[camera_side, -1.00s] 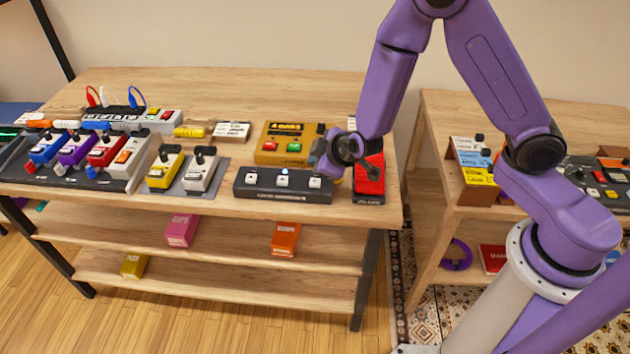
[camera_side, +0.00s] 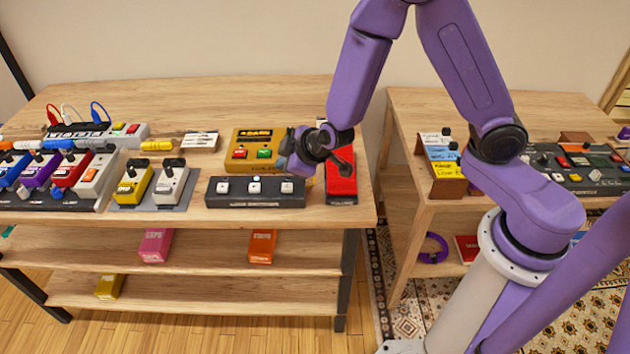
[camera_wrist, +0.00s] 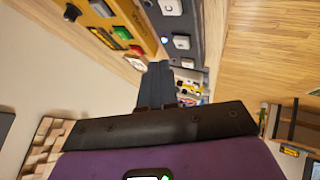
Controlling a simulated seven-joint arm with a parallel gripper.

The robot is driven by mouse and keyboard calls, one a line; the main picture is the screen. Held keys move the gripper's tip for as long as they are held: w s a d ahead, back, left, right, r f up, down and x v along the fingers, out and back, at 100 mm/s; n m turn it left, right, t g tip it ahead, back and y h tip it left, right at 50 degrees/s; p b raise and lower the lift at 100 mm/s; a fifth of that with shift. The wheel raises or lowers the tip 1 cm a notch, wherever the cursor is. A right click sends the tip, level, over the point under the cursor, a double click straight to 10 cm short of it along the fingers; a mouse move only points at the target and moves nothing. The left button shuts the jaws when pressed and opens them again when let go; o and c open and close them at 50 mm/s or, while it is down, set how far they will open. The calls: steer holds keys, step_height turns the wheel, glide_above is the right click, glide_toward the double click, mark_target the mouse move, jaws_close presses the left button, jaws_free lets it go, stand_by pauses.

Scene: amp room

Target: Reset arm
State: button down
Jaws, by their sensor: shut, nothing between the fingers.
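My arm reaches in from the right in the side view, and my gripper (camera_side: 287,144) is over the right part of the pedal table, in front of the mustard pedal (camera_side: 243,141). In the wrist view its dark fingers (camera_wrist: 157,82) are together, with nothing held. The mustard pedal (camera_wrist: 100,22) and the dark three-switch pedal (camera_wrist: 184,25) show beyond them. In the side view the three-switch pedal (camera_side: 230,188) lies in front of my gripper. A red pedal (camera_side: 341,188) is under my wrist, partly hidden by it.
Yellow (camera_side: 133,183) and white (camera_side: 171,186) pedals and a crowded pedalboard stand farther left on the wooden table (camera_side: 200,96). Pink (camera_side: 155,246) and orange (camera_side: 262,247) boxes are on the shelf below. A second table (camera_side: 400,105) stands right, with a gap between.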

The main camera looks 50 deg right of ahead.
steer(key=s+a+r+n+g+y, duration=0.1)
steer(key=s+a+r+g+y, duration=0.15)
steer(key=s, duration=0.55)
steer(key=s+a+r+n+g+y, duration=0.2)
steer(key=s+r+g, duration=0.15)
steer(key=s, duration=0.55)
steer(key=s+d+r+n+g+h, duration=0.1)
steer(key=s+d+r+h, duration=0.3)
steer(key=s+d, duration=0.8)
step_height(320, 180, up, 2)
steer(key=shift+s+d+r+g, duration=0.1)
steer(key=shift+s+d+g, duration=0.1)
steer(key=shift+s+g, duration=0.6)
